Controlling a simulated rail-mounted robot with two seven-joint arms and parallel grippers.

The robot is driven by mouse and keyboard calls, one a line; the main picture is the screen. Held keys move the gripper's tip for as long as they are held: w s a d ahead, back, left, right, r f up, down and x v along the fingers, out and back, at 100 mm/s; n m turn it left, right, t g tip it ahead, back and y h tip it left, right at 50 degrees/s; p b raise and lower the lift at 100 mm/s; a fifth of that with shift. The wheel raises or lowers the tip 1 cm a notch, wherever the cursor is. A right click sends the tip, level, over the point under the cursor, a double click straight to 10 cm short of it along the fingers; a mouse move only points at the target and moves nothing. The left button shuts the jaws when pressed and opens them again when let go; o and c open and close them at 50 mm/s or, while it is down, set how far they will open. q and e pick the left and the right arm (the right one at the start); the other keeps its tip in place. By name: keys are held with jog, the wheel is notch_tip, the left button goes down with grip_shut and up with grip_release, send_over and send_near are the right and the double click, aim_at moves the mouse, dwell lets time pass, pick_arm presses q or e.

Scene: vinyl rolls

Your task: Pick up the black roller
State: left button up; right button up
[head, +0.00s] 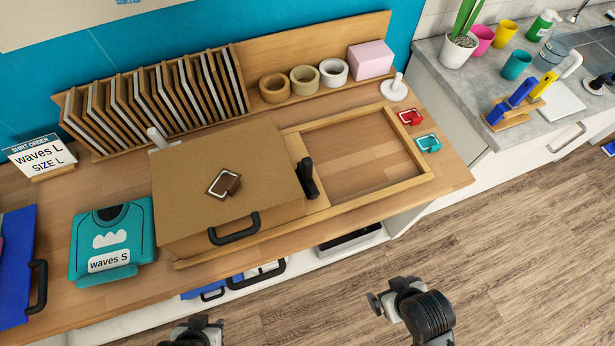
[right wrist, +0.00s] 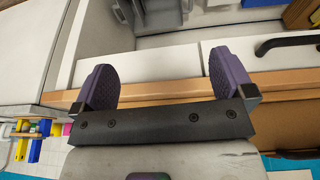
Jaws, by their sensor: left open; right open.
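A small black upright piece (head: 307,178), which looks like the black roller, stands at the right edge of the brown box on the wooden frame; its lower part is hard to make out. My left gripper (head: 195,332) is only partly in view at the bottom edge of the head view, well in front of the bench and apart from it. My right gripper (right wrist: 165,78) is open and empty in the right wrist view, its two purple-grey fingers wide apart. No roller shows between them.
The brown box (head: 225,160) with a black handle fills the bench middle, beside the open wooden frame (head: 375,195). Tape rolls (head: 304,80) and a pink block (head: 370,60) stand behind. A teal shirt (head: 112,240) lies left. Floor in front is clear.

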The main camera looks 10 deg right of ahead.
jog(key=shift+c, duration=0.3)
jog(key=c, duration=1.1)
jog(key=shift+o, duration=0.2)
jog(key=shift+w, duration=0.1)
